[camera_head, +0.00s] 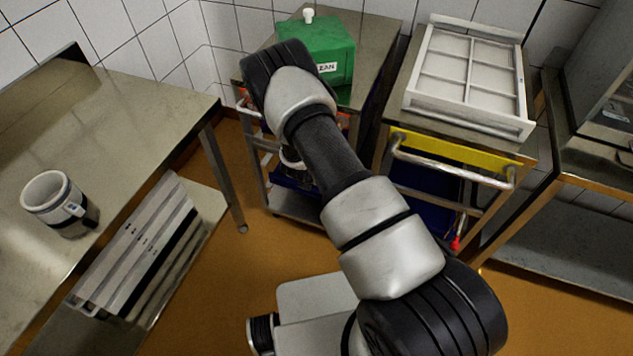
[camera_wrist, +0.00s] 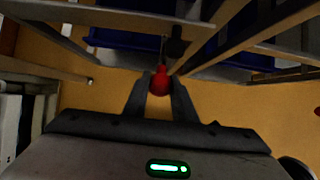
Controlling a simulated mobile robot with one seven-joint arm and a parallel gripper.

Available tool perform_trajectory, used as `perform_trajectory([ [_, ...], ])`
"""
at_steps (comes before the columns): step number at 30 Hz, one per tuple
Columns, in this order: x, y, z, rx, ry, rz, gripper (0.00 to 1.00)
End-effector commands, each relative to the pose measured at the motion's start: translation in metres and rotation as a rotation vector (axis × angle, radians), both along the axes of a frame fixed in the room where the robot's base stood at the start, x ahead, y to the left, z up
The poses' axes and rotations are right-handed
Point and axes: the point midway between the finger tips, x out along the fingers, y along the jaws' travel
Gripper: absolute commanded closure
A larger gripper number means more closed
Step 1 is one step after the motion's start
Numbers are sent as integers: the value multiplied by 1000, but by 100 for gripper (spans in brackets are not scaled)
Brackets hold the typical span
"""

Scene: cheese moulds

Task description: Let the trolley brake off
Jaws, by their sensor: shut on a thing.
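In the wrist view a red knob (camera_wrist: 160,79) sits between the two dark fingers of my gripper (camera_wrist: 160,92), which is shut on it. A thin stem and a dark part show just beyond the knob. In the head view my arm hides most of the gripper and this knob, in front of the left trolley (camera_head: 280,203). That trolley carries a green box (camera_head: 335,50) with a label reading "CLEAN". The right trolley (camera_head: 455,148) has a yellow front band and a tubular handle (camera_head: 450,169). A red-tipped lever (camera_head: 455,243) hangs at its lower right.
A white divided frame (camera_head: 468,68) lies on the right trolley. A steel table (camera_head: 110,110) with a white mug (camera_head: 52,195) stands at left, with grey slabs (camera_head: 140,245) on its lower shelf. Another steel table (camera_head: 590,160) stands at right. Open orange floor lies between.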

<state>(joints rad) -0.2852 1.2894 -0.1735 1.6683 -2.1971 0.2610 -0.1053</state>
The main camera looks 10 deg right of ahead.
Motion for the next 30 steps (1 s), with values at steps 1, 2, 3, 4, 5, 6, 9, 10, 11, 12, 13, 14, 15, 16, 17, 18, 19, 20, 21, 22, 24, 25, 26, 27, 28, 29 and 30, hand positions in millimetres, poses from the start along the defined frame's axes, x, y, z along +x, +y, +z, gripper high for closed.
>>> perform_trajectory([
  [1, 1, 1, 2, 8, 9, 0, 100],
  [2, 0, 1, 2, 11, 13, 0, 100],
  [3, 1, 1, 2, 14, 19, 1, 100],
  [4, 0, 1, 3, 16, 23, 1, 100],
  [5, 0, 1, 3, 18, 25, 1, 100],
  [6, 0, 1, 3, 20, 28, 1, 100],
  [9, 1, 1, 3, 21, 30, 1, 100],
  [10, 1, 1, 3, 22, 31, 1, 100],
  [11, 1, 1, 3, 22, 31, 0, 100],
  [12, 1, 1, 3, 21, 30, 1, 100],
  [13, 1, 1, 3, 22, 30, 0, 100],
  [14, 1, 1, 4, 22, 30, 0, 100],
  [15, 1, 1, 4, 21, 29, 0, 100],
  [16, 1, 1, 4, 21, 29, 0, 100],
  [17, 1, 0, 4, 21, 29, 0, 100],
  [18, 1, 1, 4, 21, 28, 0, 74],
  [19, 1, 0, 4, 21, 28, 0, 69],
  [20, 1, 0, 4, 21, 28, 0, 64],
  [21, 1, 0, 4, 21, 28, 0, 58],
  [22, 1, 0, 4, 21, 28, 0, 58],
  [24, 1, 0, 4, 20, 29, 1, 58],
  [25, 1, 0, 4, 20, 29, 1, 58],
  [26, 1, 0, 4, 20, 29, 0, 58],
  [27, 1, 0, 4, 20, 29, 0, 58],
  [28, 1, 0, 3, 20, 29, 0, 58],
  [29, 1, 0, 4, 20, 29, 0, 58],
  [30, 1, 0, 5, 20, 29, -1, 58],
])
